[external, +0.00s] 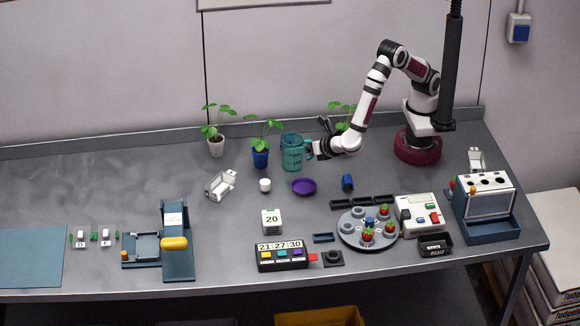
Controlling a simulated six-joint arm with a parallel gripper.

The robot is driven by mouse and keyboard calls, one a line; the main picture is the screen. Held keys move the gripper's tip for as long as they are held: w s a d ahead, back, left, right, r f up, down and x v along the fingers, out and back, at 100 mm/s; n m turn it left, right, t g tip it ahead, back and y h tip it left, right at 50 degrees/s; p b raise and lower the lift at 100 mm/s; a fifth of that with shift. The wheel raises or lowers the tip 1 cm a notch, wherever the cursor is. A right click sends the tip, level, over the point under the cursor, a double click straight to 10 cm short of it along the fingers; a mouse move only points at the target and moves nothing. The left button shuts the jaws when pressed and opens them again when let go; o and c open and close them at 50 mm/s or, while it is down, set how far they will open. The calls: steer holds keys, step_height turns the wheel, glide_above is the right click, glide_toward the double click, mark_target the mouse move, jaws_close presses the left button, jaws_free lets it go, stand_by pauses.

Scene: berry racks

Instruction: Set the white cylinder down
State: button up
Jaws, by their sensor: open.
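A small white cylinder (265,185) stands upright on the grey table, left of a purple dish (304,186). My gripper (316,147) is open, up and to the right of the white cylinder and apart from it. The gripper appears close to the right side of a teal mug (292,156), near its handle. I cannot tell whether they touch. Nothing shows held in the jaws, though the fingers are small and dark here.
Potted plants stand along the back, one in a blue pot (260,158). A blue cylinder (347,182) stands right of the dish. A round grey rack (350,238) with red berries is in front. A white bracket (221,185) lies left of the cylinder.

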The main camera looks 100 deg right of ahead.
steer(key=s+d+r+m+g+y, duration=0.2)
steer(key=s+d+r+m+g, duration=0.55)
steer(key=s+d+m, duration=0.5)
steer(key=s+a+r+m+y, duration=0.1)
steer(key=s+m+y, duration=0.3)
steer(key=s+m, duration=0.4)
steer(key=s+a+r+m+y, duration=0.2)
steer(key=s+m+y, duration=0.2)
steer(key=s+m, duration=0.4)
steer(key=shift+s+a+y, duration=0.4)
steer(key=shift+s, duration=0.25)
